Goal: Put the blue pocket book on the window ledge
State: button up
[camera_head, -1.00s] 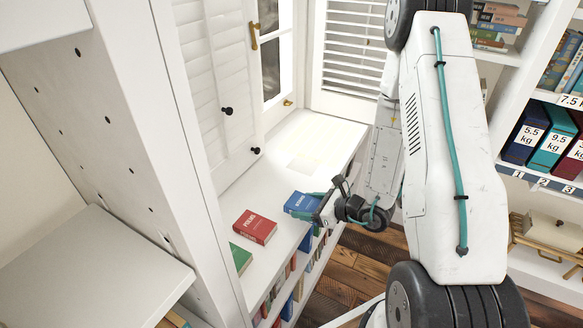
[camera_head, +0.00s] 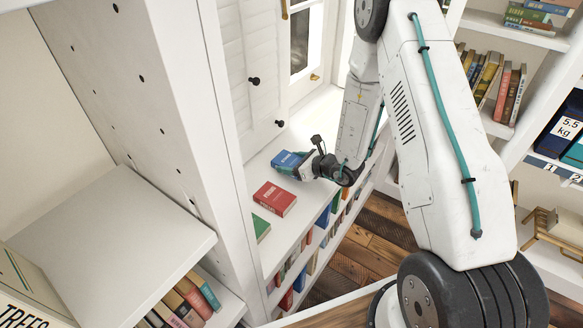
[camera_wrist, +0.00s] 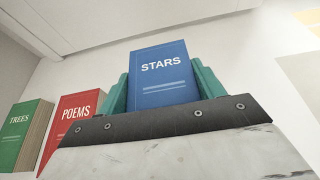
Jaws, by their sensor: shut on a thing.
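The blue book (camera_head: 289,161), with STARS on its cover in the wrist view (camera_wrist: 162,85), is between the teal fingers of my gripper (camera_head: 301,164). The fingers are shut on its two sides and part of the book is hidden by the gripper. The book is over the white ledge (camera_head: 304,210) below the shuttered window. I cannot tell whether it touches the ledge. The red POEMS book (camera_head: 275,198) lies flat on the ledge, in front of the blue book in the head view. It also shows left in the wrist view (camera_wrist: 72,120).
A tall white perforated panel (camera_head: 130,90) stands at left. Low shelves of books are under the ledge. The ledge farther back looks clear.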

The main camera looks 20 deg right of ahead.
jog(key=shift+f, duration=1.1)
jog(key=shift+f, duration=0.15)
jog(key=o, duration=1)
jog(key=shift+o, duration=0.2)
